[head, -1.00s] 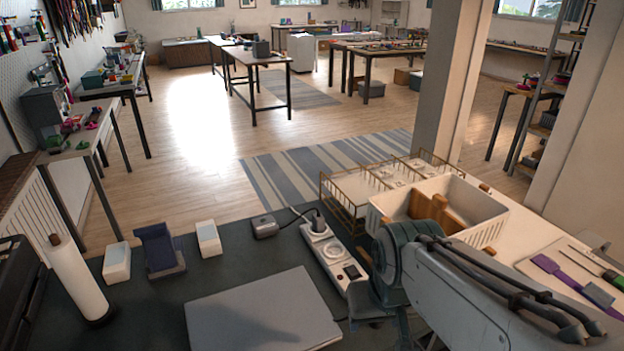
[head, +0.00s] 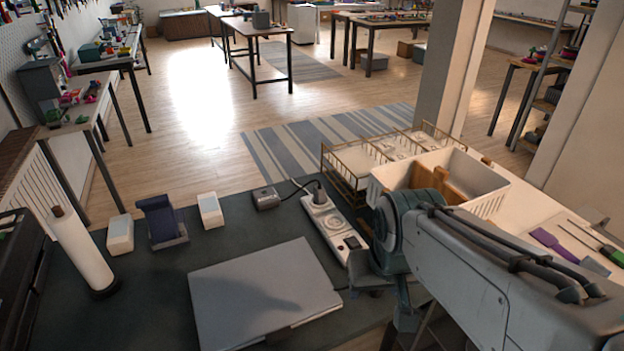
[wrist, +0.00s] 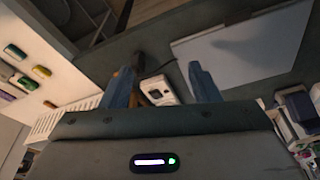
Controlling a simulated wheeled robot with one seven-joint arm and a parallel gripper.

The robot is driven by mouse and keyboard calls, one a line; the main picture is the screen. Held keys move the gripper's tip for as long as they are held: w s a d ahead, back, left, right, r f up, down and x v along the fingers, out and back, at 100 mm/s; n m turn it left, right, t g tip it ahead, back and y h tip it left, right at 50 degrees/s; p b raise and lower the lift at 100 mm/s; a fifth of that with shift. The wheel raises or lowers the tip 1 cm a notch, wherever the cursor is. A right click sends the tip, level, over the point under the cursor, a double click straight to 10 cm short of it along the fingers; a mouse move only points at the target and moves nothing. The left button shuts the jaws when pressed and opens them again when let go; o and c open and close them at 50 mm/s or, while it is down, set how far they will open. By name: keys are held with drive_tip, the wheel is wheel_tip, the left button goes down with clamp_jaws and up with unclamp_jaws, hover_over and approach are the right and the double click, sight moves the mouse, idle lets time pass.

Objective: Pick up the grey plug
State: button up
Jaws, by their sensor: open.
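The grey plug (head: 318,192) sits in the far end of a white power strip (head: 338,228) on the dark table, in the head view. A dark cord leaves it to the left. Part of the strip also shows in the wrist view (wrist: 160,88), between and beyond my fingers. I cannot make out the plug there. My gripper (wrist: 163,84) is open, with its two bluish fingers apart and nothing seen held between them. In the head view my arm hides the area right of the strip, and I cannot make out the fingertips.
A closed grey laptop (head: 262,292) lies left of the strip. A small grey box (head: 266,198) lies left of the plug. A white basket (head: 490,207) and a wire rack (head: 340,170) stand behind and right. A paper roll (head: 80,250) stands at left.

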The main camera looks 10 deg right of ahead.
drive_tip(key=shift+c, duration=0.6)
drive_tip(key=w+a+r+n, duration=0.1)
drive_tip(key=w+r, duration=0.1)
drive_tip(key=w, duration=0.8)
drive_tip(key=w+r+n, duration=0.1)
drive_tip(key=w+r, duration=0.1)
drive_tip(key=w, duration=0.7)
drive_tip(key=n+t+y+p, duration=0.1)
drive_tip(key=n+p, duration=0.1)
approach(320, 188)
drive_tip(key=x, duration=0.5)
drive_tip(key=shift+d+f, duration=0.1)
drive_tip(key=shift+p+x, duration=0.9)
drive_tip(key=shift+x, duration=1.75)
drive_tip(key=shift+t, duration=0.3)
